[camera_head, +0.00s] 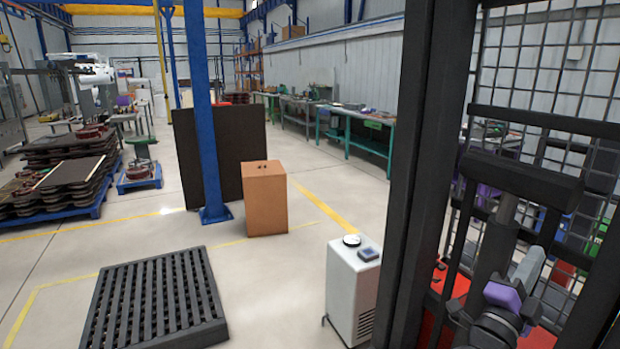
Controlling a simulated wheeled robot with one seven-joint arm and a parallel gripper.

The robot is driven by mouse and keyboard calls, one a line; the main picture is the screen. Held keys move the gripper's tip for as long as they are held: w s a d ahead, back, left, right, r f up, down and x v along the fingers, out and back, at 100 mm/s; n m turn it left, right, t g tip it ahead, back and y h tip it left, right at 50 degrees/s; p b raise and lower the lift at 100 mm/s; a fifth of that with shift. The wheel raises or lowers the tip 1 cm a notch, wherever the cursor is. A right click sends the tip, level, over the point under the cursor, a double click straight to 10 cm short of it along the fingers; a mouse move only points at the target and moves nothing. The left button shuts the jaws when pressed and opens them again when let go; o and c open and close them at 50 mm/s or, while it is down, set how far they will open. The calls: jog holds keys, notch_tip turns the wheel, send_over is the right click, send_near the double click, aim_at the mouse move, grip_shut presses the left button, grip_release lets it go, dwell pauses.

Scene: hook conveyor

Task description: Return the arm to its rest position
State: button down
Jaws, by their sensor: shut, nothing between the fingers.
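Part of my arm shows at the lower right, as grey, black and purple jointed pieces. It is folded close in front of the black mesh frame (540,120). I cannot make out my gripper's fingers in this view. No object is seen held by the arm.
A thick black post (425,150) stands left of the arm. A white cabinet (350,290) stands beside it on the floor. A black slatted pallet (155,300), a cardboard box (265,200) and a blue column (199,110) stand further left. Open floor lies between them.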

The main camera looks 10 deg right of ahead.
jog(key=s+a+f+n+t+y, duration=0.45)
jog(key=s+a+n+y, duration=0.25)
jog(key=a+n+y, duration=0.3)
jog(key=s+a+f+n+t+y, duration=0.3)
jog(key=s+a+n+t+y, duration=0.4)
jog(key=n, duration=0.6)
jog(key=s+a+f+n+g+y, duration=0.1)
jog(key=s+a+f+g, duration=0.1)
jog(key=s, duration=0.6)
jog(key=s+a+f+n+g+y, duration=0.1)
jog(key=s+a+f+g, duration=0.2)
jog(key=s+a+f, duration=0.2)
jog(key=s+a+f+g+y, duration=0.1)
jog(key=s+a+f+g, duration=0.2)
jog(key=s, duration=0.9)
jog(key=shift+a+f+n, duration=0.3)
jog(key=shift+a+n, duration=0.1)
jog(key=shift+a, duration=0.4)
jog(key=shift+s+g, duration=0.1)
jog(key=shift+g, duration=0.15)
